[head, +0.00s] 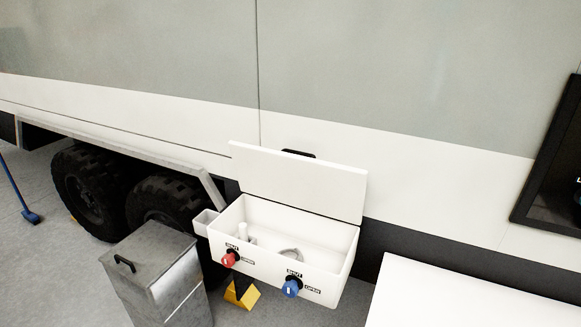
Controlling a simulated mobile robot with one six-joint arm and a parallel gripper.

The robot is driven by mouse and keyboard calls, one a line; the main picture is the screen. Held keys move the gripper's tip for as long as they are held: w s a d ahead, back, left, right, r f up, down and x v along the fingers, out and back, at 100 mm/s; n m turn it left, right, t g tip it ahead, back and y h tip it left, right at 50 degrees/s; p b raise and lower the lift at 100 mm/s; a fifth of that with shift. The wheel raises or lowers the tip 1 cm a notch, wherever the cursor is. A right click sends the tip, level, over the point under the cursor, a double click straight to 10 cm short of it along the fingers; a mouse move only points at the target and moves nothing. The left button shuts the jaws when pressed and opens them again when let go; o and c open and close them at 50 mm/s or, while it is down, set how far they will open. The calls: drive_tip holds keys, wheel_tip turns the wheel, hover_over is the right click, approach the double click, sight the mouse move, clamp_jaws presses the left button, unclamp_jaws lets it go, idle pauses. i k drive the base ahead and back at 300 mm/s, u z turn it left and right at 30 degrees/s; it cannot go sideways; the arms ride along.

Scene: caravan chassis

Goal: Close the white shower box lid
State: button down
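The white shower box (333,261) is mounted low at the side of the caravan. Its white lid (300,182) stands open, raised at the back edge and leaning toward the caravan wall. A black piece (299,153) shows at the lid's top edge. Inside the open box are a white upright fitting and a grey curved part (290,254). A red knob (229,259) and a blue knob (291,288) sit on the front face, with SHUT and OPEN labels. My gripper is not in view.
A grey metal bin (155,270) with a black handle stands left of the box. A yellow wedge (243,293) lies on the floor below it. A white surface (465,293) is at the lower right. Black wheels (92,190) and a blue-handled tool (28,214) are at left.

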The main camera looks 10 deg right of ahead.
sight(292, 177)
drive_tip(key=u, duration=2.8)
drive_tip(key=i, duration=0.15)
drive_tip(key=z, duration=1)
drive_tip(key=k, duration=0.7)
